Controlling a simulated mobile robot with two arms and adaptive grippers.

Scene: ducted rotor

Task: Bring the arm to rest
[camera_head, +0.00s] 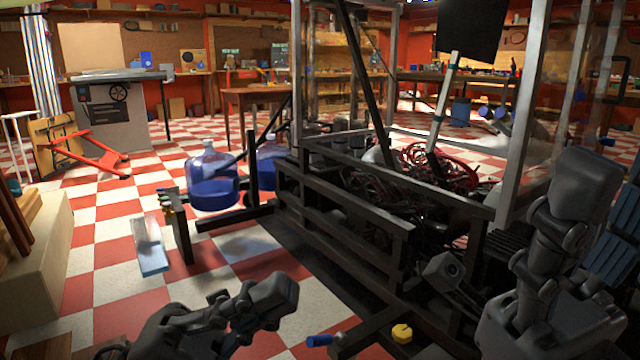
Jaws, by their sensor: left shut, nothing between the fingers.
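My left arm comes in at the bottom left of the head view, and my left gripper (270,299) is low over the checkered floor. It is shut and holds nothing. It is clear of the black frame to its right. Dark links of my right arm (538,262) rise at the right side, bent, in front of the frame. My right gripper cannot be made out.
A large black frame (345,205) with grey posts and tangled red cables fills the middle right. Blue-based water jugs (212,190) stand left of it. A red stand (98,153) and pale block (40,255) are farther left. Checkered floor between is mostly free.

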